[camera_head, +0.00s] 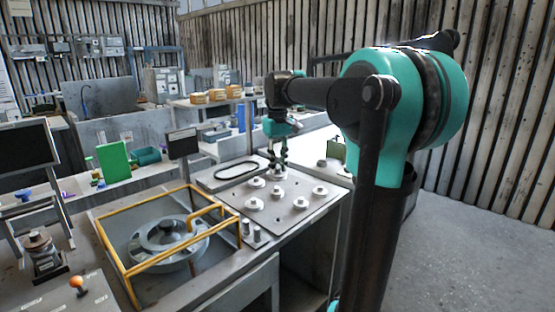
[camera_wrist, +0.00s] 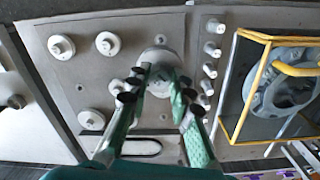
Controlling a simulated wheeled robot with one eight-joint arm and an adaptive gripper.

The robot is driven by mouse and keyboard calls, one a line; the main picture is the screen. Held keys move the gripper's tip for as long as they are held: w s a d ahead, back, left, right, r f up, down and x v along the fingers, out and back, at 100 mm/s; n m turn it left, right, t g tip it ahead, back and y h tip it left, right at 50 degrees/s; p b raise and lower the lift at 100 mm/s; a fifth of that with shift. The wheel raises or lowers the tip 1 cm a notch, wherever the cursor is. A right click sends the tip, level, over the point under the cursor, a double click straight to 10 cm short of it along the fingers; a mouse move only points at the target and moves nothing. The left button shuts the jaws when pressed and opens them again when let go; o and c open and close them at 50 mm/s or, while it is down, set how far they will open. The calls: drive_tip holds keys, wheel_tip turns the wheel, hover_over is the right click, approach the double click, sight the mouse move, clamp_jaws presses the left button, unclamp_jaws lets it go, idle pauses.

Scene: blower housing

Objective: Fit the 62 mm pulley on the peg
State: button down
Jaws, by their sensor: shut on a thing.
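My gripper (camera_head: 278,161) is over the back part of a grey plate (camera_head: 287,224), with its fingers pointing down. In the wrist view its two fingers (camera_wrist: 160,87) close on the sides of a pale round pulley (camera_wrist: 159,58). This pulley looks larger than most of the others, but I cannot read its size. The fingers partly hide it, and I cannot tell whether it touches the plate or a peg. Other pale pulleys lie on the plate, among them one at the right (camera_head: 320,191) and one at the front (camera_head: 256,204). I cannot tell which peg is meant.
A yellow frame (camera_head: 118,262) around a grey blower housing (camera_head: 148,252) stands left of the plate. Short upright cylinders (camera_head: 257,233) stand between them, in a row in the wrist view (camera_wrist: 210,48). A small sign (camera_head: 183,143) stands nearby.

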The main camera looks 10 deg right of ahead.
hover_over(278, 218)
drive_tip(key=shift+w+f, duration=0.1)
drive_tip(key=shift+f, duration=7.15)
drive_tip(key=shift+f, duration=0.45)
drive_tip(key=shift+f, duration=0.25)
drive_tip(key=shift+f, duration=0.5)
drive_tip(key=c, duration=1.3)
unclamp_jaws()
drive_tip(key=shift+r, duration=0.1)
